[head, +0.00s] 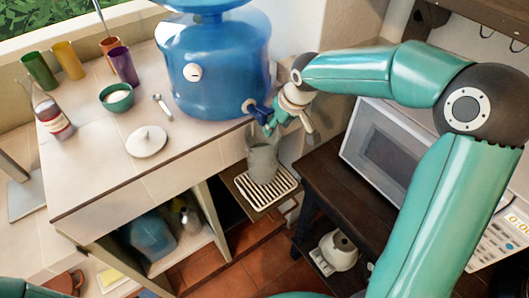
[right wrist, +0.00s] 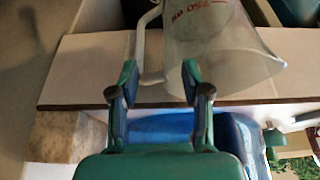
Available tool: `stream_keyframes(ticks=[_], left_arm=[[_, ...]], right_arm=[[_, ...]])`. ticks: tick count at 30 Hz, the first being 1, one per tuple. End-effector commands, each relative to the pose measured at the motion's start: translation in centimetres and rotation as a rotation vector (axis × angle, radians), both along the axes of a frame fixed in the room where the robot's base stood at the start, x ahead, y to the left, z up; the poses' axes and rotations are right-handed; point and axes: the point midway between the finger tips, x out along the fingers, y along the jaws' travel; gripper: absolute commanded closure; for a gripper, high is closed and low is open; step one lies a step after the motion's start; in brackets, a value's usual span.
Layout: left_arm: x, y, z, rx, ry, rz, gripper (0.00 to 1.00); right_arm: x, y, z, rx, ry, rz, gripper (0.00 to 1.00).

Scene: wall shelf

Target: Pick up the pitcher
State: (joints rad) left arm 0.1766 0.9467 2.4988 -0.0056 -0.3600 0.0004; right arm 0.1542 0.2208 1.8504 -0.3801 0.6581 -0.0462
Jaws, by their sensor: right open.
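The pitcher (head: 263,160) is a clear grey jug standing upright on a slatted drip tray (head: 280,187) below the blue dispenser's tap. In the right wrist view, the pitcher (right wrist: 215,45) shows red volume marks and a pale handle. My right gripper (head: 273,127) is above the pitcher, close to its rim, and partly covers it in the head view. In the right wrist view, this gripper (right wrist: 160,80) is open, with the handle's lower end between its fingertips. I cannot tell whether the fingers touch it. My left gripper is not in view.
The big blue dispenser (head: 215,65) stands on the counter, its tap close to my right gripper. A white microwave (head: 385,145) is to the right. Coloured cups (head: 68,60), a bottle (head: 50,112), a green bowl (head: 117,97) and a white lid (head: 146,141) occupy the counter's left.

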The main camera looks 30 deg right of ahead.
Motion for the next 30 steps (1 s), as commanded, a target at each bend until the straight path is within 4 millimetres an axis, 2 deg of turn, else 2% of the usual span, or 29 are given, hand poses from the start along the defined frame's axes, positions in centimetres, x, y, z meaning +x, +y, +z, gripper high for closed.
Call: stream_keyframes(ticks=[1,7,30], left_arm=[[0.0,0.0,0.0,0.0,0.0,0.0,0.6],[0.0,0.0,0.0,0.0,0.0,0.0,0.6],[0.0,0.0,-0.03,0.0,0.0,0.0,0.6]], right_arm=[[0.0,0.0,0.01,0.0,0.0,0.0,0.66],[-0.02,0.01,0.01,0.0,0.0,0.0,0.99],[0.32,-0.08,0.42,-0.001,-0.013,-0.003,1.0]])
